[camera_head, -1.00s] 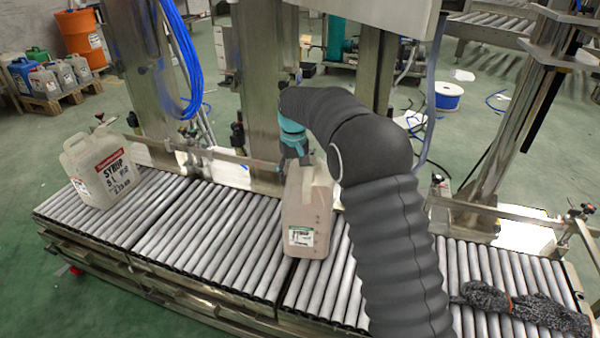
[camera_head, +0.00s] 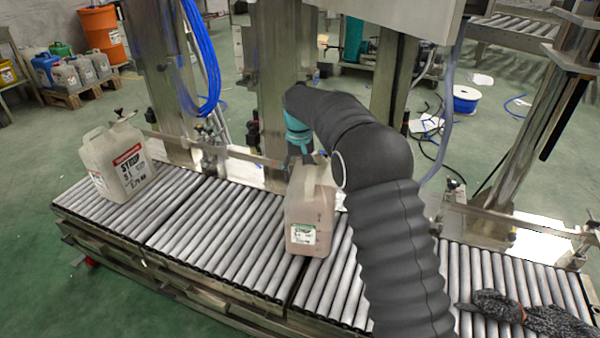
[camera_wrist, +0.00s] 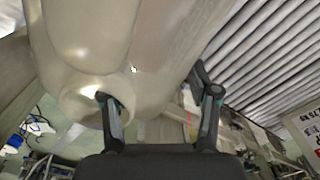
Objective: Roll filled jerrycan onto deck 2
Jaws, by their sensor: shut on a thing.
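A jerrycan (camera_head: 311,208) with a pinkish body and a label low on its front stands upright at the rollers, by the seam between two roller sections. I cannot tell if it bears fully on them. My gripper (camera_head: 299,152) is at its top, partly hidden by my arm. In the wrist view the two fingers of my gripper (camera_wrist: 160,110) are at the pale top of the jerrycan (camera_wrist: 85,50), around its handle area; the exact grip is partly hidden. A second jerrycan (camera_head: 118,165), marked SYRUP, stands on the left end of the roller conveyor (camera_head: 190,222).
Steel posts (camera_head: 284,90) and a rail stand behind the conveyor, with blue hose (camera_head: 208,75) hanging at the left. Rollers between the two jerrycans are clear. More cans (camera_head: 85,68) stand on a pallet far left.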

